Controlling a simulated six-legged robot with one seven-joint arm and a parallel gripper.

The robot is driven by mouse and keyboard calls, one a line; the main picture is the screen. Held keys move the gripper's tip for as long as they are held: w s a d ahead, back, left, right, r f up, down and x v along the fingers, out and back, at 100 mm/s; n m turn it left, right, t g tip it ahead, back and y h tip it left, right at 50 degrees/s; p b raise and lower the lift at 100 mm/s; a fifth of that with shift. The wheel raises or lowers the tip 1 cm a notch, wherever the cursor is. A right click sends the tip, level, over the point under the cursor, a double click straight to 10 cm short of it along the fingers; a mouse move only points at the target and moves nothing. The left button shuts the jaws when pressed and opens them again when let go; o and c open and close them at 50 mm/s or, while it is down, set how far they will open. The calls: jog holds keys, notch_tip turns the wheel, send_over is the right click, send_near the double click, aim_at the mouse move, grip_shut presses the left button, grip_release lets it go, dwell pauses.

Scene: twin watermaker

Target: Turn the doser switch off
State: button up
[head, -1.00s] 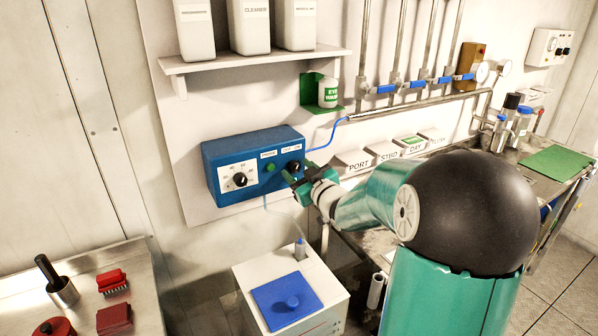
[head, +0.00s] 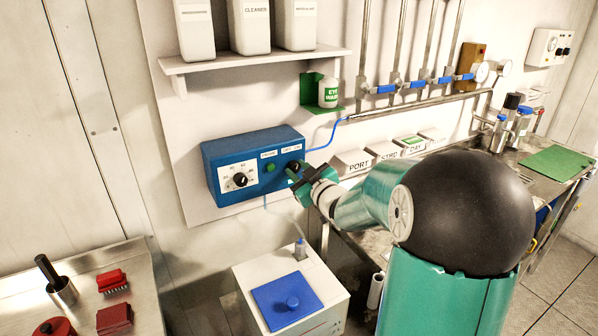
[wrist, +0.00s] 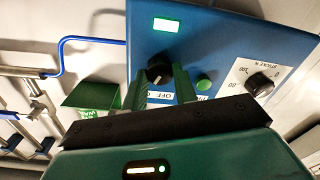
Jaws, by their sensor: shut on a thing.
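The blue doser box (head: 225,157) is mounted on the wall panel. Its black switch knob (head: 294,166) is at the right of the front face, under an OFF/ON label. My gripper (head: 291,175) is at this knob. In the wrist view the green fingers stand on either side of the switch knob (wrist: 158,66), and my gripper (wrist: 160,82) is shut on it. A pale pointer mark shows on the knob, but its exact setting is hard to read. The OFF label (wrist: 166,97) shows partly behind the fingers. A green rectangle (wrist: 166,24) is lit on the box.
A green button (head: 270,168) and a black stroke dial (head: 240,179) sit left of the switch. A shelf with white bottles (head: 255,60) is above. A white tank with a blue lid (head: 287,300) stands below. Valve pipes (head: 390,88) are at right.

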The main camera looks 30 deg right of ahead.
jog(key=n, duration=0.6)
jog(key=shift+a, duration=0.1)
jog(key=n, duration=0.4)
jog(key=shift+n, duration=0.4)
jog(key=o, duration=1)
jog(key=shift+c, duration=0.2)
jog(key=s, duration=1.4)
jog(key=shift+r, duration=0.2)
jog(key=shift+w+h, duration=0.1)
jog(key=shift+h, duration=0.2)
